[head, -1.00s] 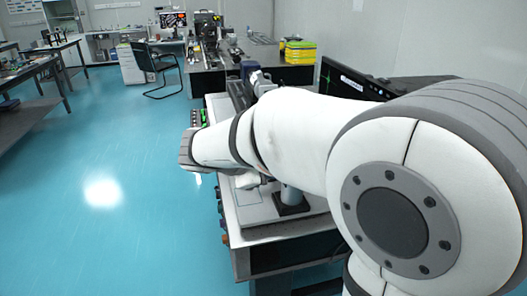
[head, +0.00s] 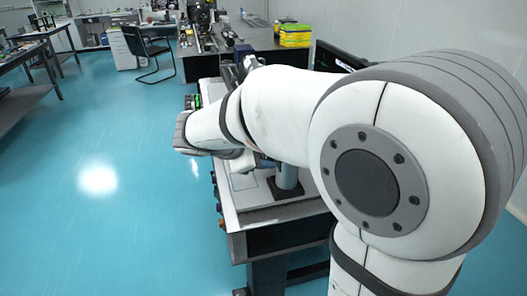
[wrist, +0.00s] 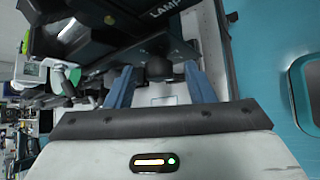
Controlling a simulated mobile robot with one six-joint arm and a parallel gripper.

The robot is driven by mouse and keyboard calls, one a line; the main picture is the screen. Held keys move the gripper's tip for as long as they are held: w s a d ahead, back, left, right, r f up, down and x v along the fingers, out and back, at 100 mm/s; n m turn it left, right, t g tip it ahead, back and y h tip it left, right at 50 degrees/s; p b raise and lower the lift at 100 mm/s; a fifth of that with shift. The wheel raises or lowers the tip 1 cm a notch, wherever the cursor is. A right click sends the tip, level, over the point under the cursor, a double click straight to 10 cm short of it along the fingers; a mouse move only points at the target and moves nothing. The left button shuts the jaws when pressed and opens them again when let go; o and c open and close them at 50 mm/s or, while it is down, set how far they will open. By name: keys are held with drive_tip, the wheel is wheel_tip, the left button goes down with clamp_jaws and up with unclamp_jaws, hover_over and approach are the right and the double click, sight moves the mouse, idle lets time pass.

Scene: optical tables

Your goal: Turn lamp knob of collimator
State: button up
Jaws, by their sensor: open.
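In the wrist view, a black box with "LAMP" lettering (wrist: 170,8) fills the upper middle. A dark round knob (wrist: 158,69) shows below the lettering, between the two blue fingers of my gripper (wrist: 157,80). My gripper is open, with one finger to each side of the knob. I cannot tell whether either finger touches it. In the head view my white arm hides the gripper, the knob and most of the collimator.
The near optical table (head: 276,220) stands under my arm, with a dark post base (head: 287,191) on it. A dark screen (head: 335,60) stands behind my arm. Another table with yellow boxes (head: 295,36) and a chair (head: 146,52) are farther back. The blue floor (head: 90,220) at left is clear.

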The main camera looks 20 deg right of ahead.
drive_tip(key=v, duration=0.7)
drive_tip(key=shift+s+a+r, duration=0.2)
drive_tip(key=shift+a+r, duration=0.05)
drive_tip(key=shift+a, duration=0.05)
drive_tip(key=s+d+f+m+g+y, duration=0.1)
drive_tip(key=s+d+f+m+y, duration=0.1)
drive_tip(key=s+f+m+y, duration=0.2)
drive_tip(key=s+d+f+m+g+y, duration=0.1)
drive_tip(key=s+d+f+m+y, duration=0.2)
drive_tip(key=s+f+m+y, duration=0.2)
drive_tip(key=s+f+m, duration=0.3)
drive_tip(key=s+m, duration=0.3)
drive_tip(key=s, duration=0.1)
drive_tip(key=shift+d, duration=0.25)
